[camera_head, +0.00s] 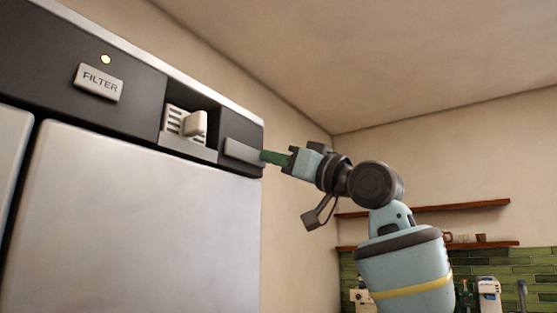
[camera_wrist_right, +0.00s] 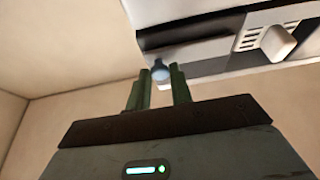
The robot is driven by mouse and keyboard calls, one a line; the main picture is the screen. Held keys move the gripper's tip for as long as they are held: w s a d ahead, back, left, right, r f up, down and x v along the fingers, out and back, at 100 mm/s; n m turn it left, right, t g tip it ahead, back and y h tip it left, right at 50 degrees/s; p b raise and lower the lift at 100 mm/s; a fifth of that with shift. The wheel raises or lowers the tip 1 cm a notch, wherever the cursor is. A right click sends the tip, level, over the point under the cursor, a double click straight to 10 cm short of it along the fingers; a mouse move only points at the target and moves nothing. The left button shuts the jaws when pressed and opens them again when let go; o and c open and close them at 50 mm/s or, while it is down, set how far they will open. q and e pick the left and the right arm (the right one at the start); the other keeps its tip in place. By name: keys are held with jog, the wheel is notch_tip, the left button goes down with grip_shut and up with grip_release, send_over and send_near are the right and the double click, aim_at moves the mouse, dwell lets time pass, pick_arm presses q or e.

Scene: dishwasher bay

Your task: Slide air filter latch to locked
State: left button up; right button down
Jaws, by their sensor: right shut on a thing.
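The air filter panel has a cream FILTER label (camera_head: 99,82) on the dark fascia of a large appliance. To its right, a slotted vent recess (camera_head: 176,122) holds a pale rounded knob (camera_head: 196,123), which also shows in the wrist view (camera_wrist_right: 278,43). Further right, a short grey bar-like latch (camera_head: 243,152) sits at the fascia's right end. My right gripper (camera_head: 272,157) reaches this end from the right. In the wrist view, its green fingers (camera_wrist_right: 160,84) are shut on the latch's rounded blue-grey end (camera_wrist_right: 160,73). My left gripper is out of view.
A small light (camera_head: 106,59) glows above the label. Pale appliance doors (camera_head: 150,220) fill the area below the fascia. Wooden shelves (camera_head: 450,209) and green tiles (camera_head: 520,262) lie behind my right arm. Open air surrounds the arm on its right.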

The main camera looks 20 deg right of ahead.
aim_at(243, 148)
jog(key=shift+s+a, duration=0.85)
jog(key=shift+a, duration=0.25)
jog(key=shift+s+a, duration=0.8)
jog(key=shift+a, duration=0.3)
jog(key=shift+w, duration=0.1)
jog(key=shift+f, duration=0.1)
jog(key=c, duration=1.7)
grip_release()
jog(key=o, duration=0.4)
jog(key=shift+s, duration=0.2)
jog(key=shift+o, duration=0.2)
jog(key=shift+w, duration=0.1)
